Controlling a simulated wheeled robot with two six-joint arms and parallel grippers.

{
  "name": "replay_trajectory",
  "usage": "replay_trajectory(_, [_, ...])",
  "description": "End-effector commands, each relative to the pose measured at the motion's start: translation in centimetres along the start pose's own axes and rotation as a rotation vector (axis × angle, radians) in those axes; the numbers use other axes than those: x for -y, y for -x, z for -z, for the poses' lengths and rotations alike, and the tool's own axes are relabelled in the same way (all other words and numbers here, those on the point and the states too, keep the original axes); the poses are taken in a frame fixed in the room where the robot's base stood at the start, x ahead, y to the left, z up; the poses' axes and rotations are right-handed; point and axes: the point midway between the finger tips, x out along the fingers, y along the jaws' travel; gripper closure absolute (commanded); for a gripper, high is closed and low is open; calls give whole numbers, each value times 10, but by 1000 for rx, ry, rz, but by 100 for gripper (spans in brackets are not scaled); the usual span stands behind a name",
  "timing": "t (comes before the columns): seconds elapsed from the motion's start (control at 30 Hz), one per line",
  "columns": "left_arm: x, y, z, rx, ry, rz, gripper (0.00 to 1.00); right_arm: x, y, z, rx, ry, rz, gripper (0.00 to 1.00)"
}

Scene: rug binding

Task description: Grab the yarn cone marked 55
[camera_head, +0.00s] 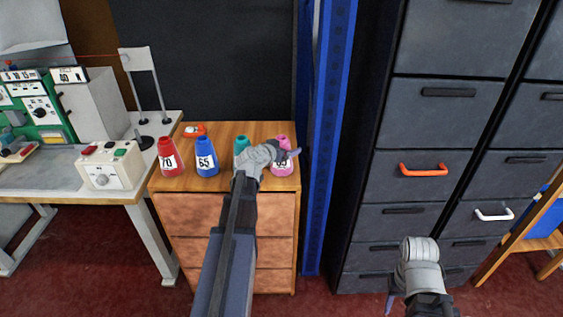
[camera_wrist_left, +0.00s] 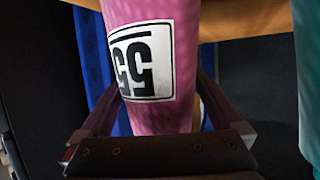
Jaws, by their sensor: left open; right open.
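The pink yarn cone (camera_head: 283,166) stands at the right end of the row on the wooden cabinet, partly hidden behind my left gripper (camera_head: 287,155). In the left wrist view the pink cone (camera_wrist_left: 181,113) shows large, with a white label reading 55 upside down. My left gripper (camera_wrist_left: 158,95) is open, with one finger on each side of the cone. I cannot tell whether the fingers touch it. My right gripper (camera_head: 390,302) is open and empty, low in front of the grey drawers.
A teal cone (camera_head: 241,147) stands close left of the pink one, partly covered by my left arm. A blue cone (camera_head: 207,160) marked 65 and a red cone (camera_head: 168,152) marked 70 stand further left. A blue post (camera_head: 330,120) rises right of the wooden cabinet (camera_head: 188,215).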

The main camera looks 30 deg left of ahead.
Motion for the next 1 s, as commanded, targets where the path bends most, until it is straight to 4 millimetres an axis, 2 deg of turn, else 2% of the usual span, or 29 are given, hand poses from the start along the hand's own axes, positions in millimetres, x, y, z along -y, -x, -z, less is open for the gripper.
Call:
replay_trajectory(0.03, [0,-5,0,0,0,0,0,0,-2,0,0,0,0,50])
replay_trajectory(0.27, [0,-4,0,0,1,0,2,0,-1,0,0,0,0,50])
replay_trajectory(1.0, [0,-4,0,0,1,0,86,0,-1,0,0,0,0,50])
